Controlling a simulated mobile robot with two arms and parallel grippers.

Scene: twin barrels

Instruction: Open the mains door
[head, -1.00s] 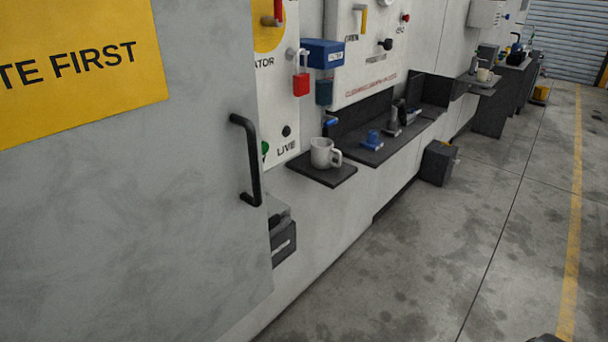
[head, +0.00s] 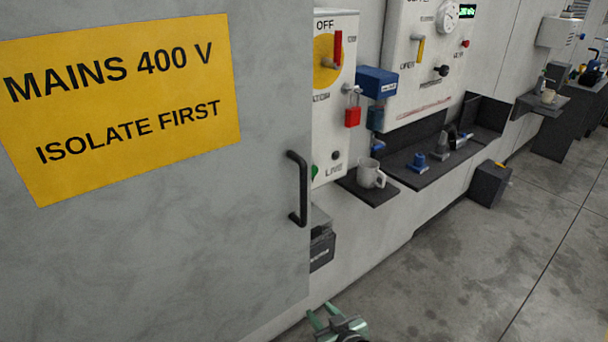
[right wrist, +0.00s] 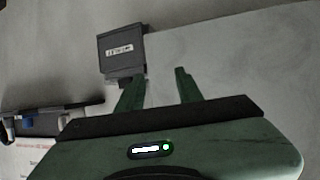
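The mains door (head: 150,240) is a large grey panel filling the left of the head view. It has a yellow sign (head: 130,105) reading "MAINS 400 V ISOLATE FIRST". Its black upright bar handle (head: 303,190) is near the right edge. I cannot tell whether the door is fully closed. My right gripper (head: 322,311) is at the bottom of the head view, below the handle and apart from it. Its green fingers are apart and empty, as the right wrist view also shows (right wrist: 160,75). My left gripper is not in view.
Right of the door is an isolator panel (head: 333,130) with a red lever (head: 338,47) by "OFF", and a red padlock (head: 352,116). A mug (head: 370,174) stands on a dark shelf. A dark labelled box (head: 321,252) juts out beside the door.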

